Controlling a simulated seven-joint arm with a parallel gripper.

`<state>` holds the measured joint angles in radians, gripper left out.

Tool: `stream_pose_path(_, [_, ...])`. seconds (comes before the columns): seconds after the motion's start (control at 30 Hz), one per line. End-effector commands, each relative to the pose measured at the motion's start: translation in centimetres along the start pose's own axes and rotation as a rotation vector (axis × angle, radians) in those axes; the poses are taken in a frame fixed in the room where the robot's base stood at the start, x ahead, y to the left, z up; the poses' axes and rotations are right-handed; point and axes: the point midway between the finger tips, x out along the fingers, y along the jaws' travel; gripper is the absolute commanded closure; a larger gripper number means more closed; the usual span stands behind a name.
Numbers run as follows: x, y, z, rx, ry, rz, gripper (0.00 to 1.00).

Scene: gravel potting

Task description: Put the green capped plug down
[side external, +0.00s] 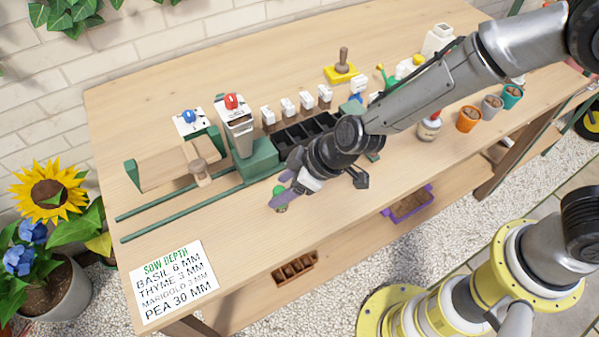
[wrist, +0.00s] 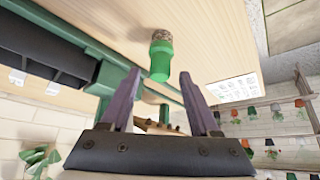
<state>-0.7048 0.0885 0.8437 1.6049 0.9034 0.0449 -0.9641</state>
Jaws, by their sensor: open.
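The green capped plug (side external: 279,189) is on the wooden bench top near its front edge, partly hidden by a purple finger in the side view. In the wrist view the plug (wrist: 160,57) shows a smooth green cap toward me and a brown speckled end against the wood. It looks upright there. My gripper (side external: 281,195) is low over the bench with its fingers at the plug. In the wrist view my gripper (wrist: 160,80) is open, with a gap between each purple finger and the cap.
A green-based dispenser (side external: 239,128) with a red knob and a black cell tray (side external: 303,133) stand behind my gripper. Green rails (side external: 180,205) run to the left. A sow-depth card (side external: 173,283) lies at the front left. Small pots (side external: 468,119) stand at the right. Bare wood lies in front of the rails.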

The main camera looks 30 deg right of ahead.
Motion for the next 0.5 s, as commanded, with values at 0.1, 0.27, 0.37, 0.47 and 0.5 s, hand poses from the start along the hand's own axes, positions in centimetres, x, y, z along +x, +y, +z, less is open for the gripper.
stream_pose_path(0.1, [-2.0, 0.0, -0.1, 0.000, 0.002, 0.000, 0.38])
stream_pose_path(0.27, [-4.2, 0.0, -0.1, 0.000, 0.002, 0.001, 0.38])
stream_pose_path(0.37, [-5.1, 0.0, -0.1, 0.000, 0.001, 0.001, 0.38])
stream_pose_path(0.47, [-5.8, 0.0, -0.1, 0.000, 0.001, 0.000, 0.38])
stream_pose_path(0.5, [-6.0, 0.0, 0.0, 0.000, 0.000, 0.000, 0.38])
